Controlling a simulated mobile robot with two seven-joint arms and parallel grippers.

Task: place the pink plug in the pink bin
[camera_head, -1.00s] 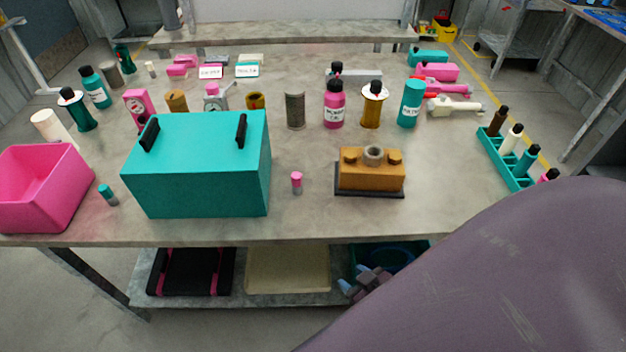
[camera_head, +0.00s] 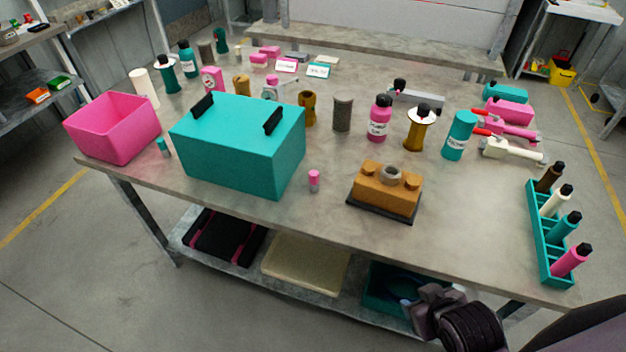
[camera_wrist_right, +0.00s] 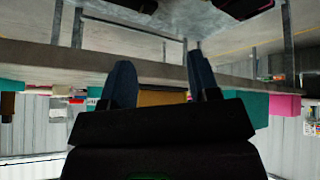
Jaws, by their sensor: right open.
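The pink plug (camera_head: 314,181) is a small upright cylinder with a paler lower part. It stands on the table in the head view, between the teal box and the brown block. The pink bin (camera_head: 113,128) is an open box at the table's left end and looks empty. My right gripper (camera_head: 418,306) is low at the front, below the table's front edge and apart from the plug. In the right wrist view its two fingers (camera_wrist_right: 161,82) are spread with nothing held between them. I cannot make out the plug there. My left gripper is not in view.
A large teal box (camera_head: 238,145) stands between plug and bin. A teal plug (camera_head: 163,147) is beside the bin. A brown block (camera_head: 387,190) on a dark base is right of the pink plug. Bottles stand behind; a teal rack (camera_head: 548,245) is far right.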

